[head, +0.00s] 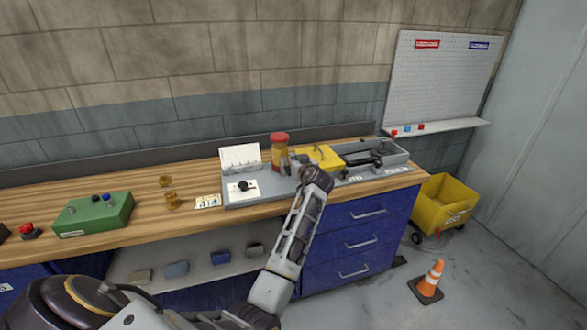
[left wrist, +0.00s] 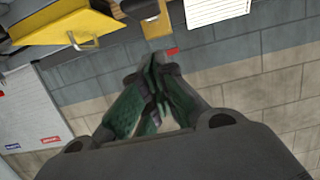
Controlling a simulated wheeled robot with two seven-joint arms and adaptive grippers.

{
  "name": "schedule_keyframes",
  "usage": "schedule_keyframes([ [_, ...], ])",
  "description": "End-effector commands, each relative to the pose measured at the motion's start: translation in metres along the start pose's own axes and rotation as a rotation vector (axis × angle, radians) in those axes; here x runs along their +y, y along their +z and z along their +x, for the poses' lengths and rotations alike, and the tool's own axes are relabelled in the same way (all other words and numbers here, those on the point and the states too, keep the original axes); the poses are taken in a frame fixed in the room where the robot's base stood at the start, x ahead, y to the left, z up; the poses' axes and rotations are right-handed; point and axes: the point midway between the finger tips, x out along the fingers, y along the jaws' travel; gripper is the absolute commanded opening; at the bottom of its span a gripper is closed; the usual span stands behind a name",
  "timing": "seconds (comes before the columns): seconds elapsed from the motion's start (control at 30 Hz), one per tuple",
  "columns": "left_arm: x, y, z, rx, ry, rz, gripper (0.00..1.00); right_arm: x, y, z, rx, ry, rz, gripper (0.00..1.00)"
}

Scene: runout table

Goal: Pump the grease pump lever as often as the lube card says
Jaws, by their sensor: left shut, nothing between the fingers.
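The grease pump shows as an amber reservoir with a red cap (head: 279,142) on a grey bench plate. The reservoir also shows in the left wrist view (left wrist: 155,24). A white card (head: 240,157) stands left of the pump; its printed lines show in the left wrist view (left wrist: 220,8), too small to read. My left gripper (head: 297,162) is beside the pump, right of the reservoir, and partly hidden by my wrist. In the left wrist view its fingers (left wrist: 155,75) are together and empty. I cannot clearly make out the lever or whether the gripper touches it. My right gripper is not seen.
A yellow box (head: 318,158) and a grey tray (head: 385,160) with a dark device lie right of the pump. A plate with a black knob (head: 243,187) is at its front left. A green box (head: 93,215) stands farther left. A cone (head: 428,282) and yellow cart (head: 445,205) are on the floor.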

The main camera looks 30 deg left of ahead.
Motion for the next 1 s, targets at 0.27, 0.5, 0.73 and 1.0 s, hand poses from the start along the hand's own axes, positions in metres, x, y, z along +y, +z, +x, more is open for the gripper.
schedule_keyframes([
  [0.27,0.000,0.008,0.022,-0.003,0.000,0.004,0.00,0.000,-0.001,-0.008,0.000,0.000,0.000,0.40],
  [0.5,0.000,0.031,0.028,-0.001,-0.001,0.002,0.00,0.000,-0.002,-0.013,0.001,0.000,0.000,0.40],
  [0.73,-0.001,0.039,0.030,0.000,-0.001,0.001,0.00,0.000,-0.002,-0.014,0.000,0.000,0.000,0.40],
  [1.0,0.000,0.039,0.030,0.000,-0.001,0.001,0.00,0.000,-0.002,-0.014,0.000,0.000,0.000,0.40],
])
